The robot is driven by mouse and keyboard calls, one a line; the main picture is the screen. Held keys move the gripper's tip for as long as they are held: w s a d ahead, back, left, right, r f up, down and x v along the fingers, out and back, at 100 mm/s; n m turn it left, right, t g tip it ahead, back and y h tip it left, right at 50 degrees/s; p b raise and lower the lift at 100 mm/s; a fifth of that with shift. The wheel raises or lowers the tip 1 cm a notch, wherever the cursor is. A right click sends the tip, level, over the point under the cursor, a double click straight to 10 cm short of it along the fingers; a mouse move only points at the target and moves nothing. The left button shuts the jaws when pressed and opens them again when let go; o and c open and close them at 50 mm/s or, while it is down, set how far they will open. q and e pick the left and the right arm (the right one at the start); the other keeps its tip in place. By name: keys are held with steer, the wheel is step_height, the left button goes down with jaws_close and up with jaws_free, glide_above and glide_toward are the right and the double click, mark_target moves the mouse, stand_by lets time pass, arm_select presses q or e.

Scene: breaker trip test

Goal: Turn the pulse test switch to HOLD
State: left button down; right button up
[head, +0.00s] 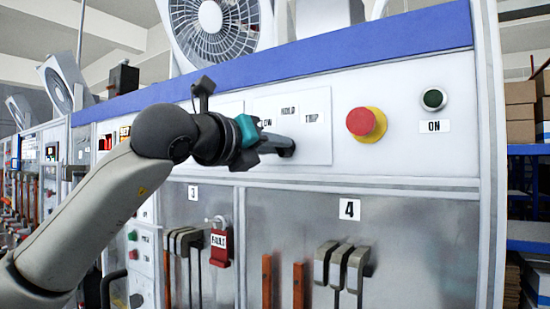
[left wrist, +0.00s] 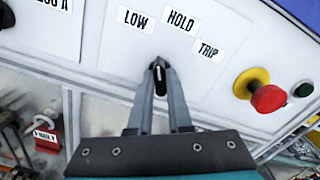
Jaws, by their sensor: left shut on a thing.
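The pulse test switch (left wrist: 158,75) is a small dark knob with a white mark on the white panel, below the labels LOW (left wrist: 135,18), HOLD (left wrist: 181,20) and TRIP (left wrist: 208,50). My left gripper (left wrist: 160,70) is shut on the knob, one finger on each side. In the left wrist view the white mark points roughly up, between LOW and HOLD; its exact setting is hard to tell. In the head view my left gripper (head: 286,148) reaches the panel from the left and hides the knob. My right gripper is not in view.
A red mushroom button (head: 361,122) on a yellow base and a dark green ON button (head: 434,99) lie to the right. Below are a red lock tag (head: 221,247) and grey-capped levers (head: 341,266). A fan (head: 215,30) stands above the blue band.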

arm_select(q)
steer(key=shift+m+b, duration=1.2)
steer(key=shift+m, duration=1.3)
steer(key=shift+r, duration=0.1)
steer(key=c, duration=0.8)
jaws_free()
steer(key=shift+c, duration=0.2)
steer(key=shift+s, duration=0.1)
steer(key=b+v, duration=0.4)
steer(key=v, duration=1.1)
